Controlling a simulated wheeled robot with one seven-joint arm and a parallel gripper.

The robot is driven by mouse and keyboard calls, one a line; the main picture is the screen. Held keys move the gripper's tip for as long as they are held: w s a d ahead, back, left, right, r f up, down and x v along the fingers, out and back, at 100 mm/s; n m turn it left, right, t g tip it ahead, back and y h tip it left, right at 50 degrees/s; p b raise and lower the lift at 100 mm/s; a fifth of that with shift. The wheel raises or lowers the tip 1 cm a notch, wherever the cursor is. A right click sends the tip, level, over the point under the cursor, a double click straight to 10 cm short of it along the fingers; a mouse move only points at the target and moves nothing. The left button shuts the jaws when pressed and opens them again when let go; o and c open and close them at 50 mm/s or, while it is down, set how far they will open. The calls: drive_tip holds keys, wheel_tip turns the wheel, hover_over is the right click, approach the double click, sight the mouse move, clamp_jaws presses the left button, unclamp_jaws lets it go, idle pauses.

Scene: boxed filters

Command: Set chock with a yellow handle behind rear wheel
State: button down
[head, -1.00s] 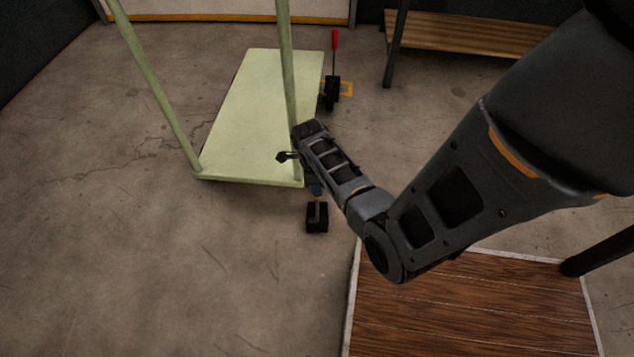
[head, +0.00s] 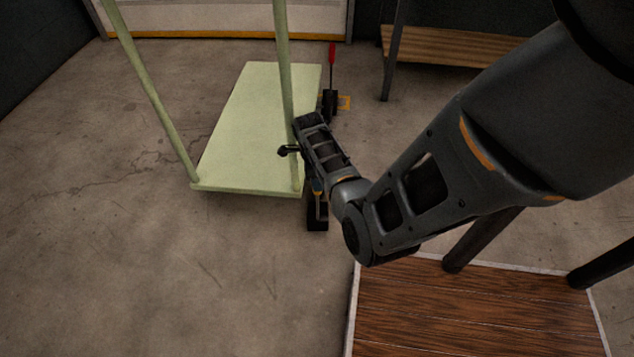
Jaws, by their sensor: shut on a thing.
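The pale green platform cart (head: 245,140) stands left of my arm, its near end toward me. The black chock (head: 317,218) is just off the cart's near right corner, at or close to the floor. Its yellow handle (head: 318,192) rises from it, partly hidden by my arm. My gripper (head: 317,188) is shut on this handle; its fingers are mostly hidden behind my wrist. The rear wheel at that corner is hidden or too dark to make out, so I cannot tell whether the chock touches it.
A wooden-topped platform (head: 470,310) is at lower right. A slatted bench (head: 470,50) is at the back. The floor at left is clear.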

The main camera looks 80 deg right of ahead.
drive_tip(key=shift+d, duration=0.1)
drive_tip(key=c, duration=0.8)
unclamp_jaws()
drive_tip(key=shift+o, duration=0.3)
drive_tip(key=r+p, duration=0.1)
drive_tip(key=r, duration=0.1)
drive_tip(key=r+p, duration=0.1)
drive_tip(key=r, duration=0.2)
drive_tip(key=r+p, duration=0.1)
drive_tip(key=r, duration=0.1)
drive_tip(key=shift+w+r, duration=0.4)
